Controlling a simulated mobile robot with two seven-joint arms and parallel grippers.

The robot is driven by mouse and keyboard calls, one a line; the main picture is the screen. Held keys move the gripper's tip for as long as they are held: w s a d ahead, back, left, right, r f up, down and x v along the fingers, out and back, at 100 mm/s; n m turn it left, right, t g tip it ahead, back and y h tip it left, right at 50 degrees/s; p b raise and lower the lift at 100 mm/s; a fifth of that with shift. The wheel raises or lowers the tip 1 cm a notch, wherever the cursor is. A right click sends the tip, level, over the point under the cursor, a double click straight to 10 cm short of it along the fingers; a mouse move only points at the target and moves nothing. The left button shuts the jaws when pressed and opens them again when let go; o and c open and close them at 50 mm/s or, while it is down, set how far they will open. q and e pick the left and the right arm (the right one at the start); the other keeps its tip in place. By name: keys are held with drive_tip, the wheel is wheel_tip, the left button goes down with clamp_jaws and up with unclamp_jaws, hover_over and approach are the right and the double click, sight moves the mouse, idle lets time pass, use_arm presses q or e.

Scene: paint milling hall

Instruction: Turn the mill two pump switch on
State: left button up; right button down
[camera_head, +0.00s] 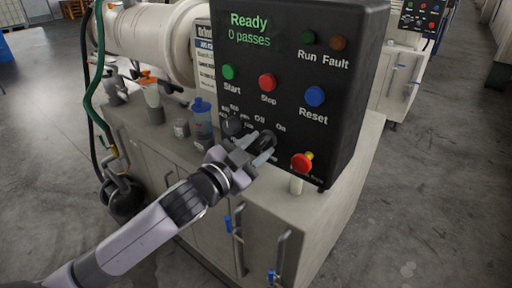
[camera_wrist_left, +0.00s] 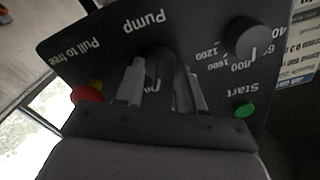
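The pump switch (camera_head: 266,141) is a black rotary knob on the lower part of a black mill control panel, with "Off" and "On" printed above it. My left gripper (camera_head: 259,147) is at the knob, its two fingers spread one on each side. In the left wrist view the knob (camera_wrist_left: 160,66) shows between the fingertips of my left gripper (camera_wrist_left: 160,82), under the word "Pump". I see no clear pinch on it. The fingers partly hide the knob and its labels, so its setting is unclear. My right gripper is not in view.
The speed knob (camera_head: 232,126) is close left of the switch. The red pull-to-free button (camera_head: 301,162) is close right. Start (camera_head: 229,72), Stop (camera_head: 267,82) and Reset (camera_head: 315,96) buttons are above. The display (camera_head: 250,30) reads "Ready, 0 passes". Another panel (camera_head: 422,16) stands behind.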

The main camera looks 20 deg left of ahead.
use_arm(q)
drive_tip(key=shift+s, duration=0.1)
drive_tip(key=b+v, duration=0.1)
drive_tip(key=v, duration=0.6)
idle(0.6)
drive_tip(key=s+f+n+g+y, duration=0.1)
drive_tip(key=s+f, duration=0.4)
drive_tip(key=f, duration=0.5)
drive_tip(key=s+a+f+n+g+y, duration=0.1)
drive_tip(key=s+f+n+g, duration=0.2)
drive_tip(key=s+f, duration=0.3)
drive_tip(key=s+a+f+n+g+y, duration=0.1)
drive_tip(key=s+f, duration=0.5)
drive_tip(key=f, duration=0.9)
drive_tip(key=n+g+y, duration=0.1)
drive_tip(key=n, duration=0.1)
drive_tip(key=shift+s+f+n+g, duration=0.25)
drive_tip(key=shift+f+n+g, duration=0.05)
drive_tip(key=shift+n, duration=0.1)
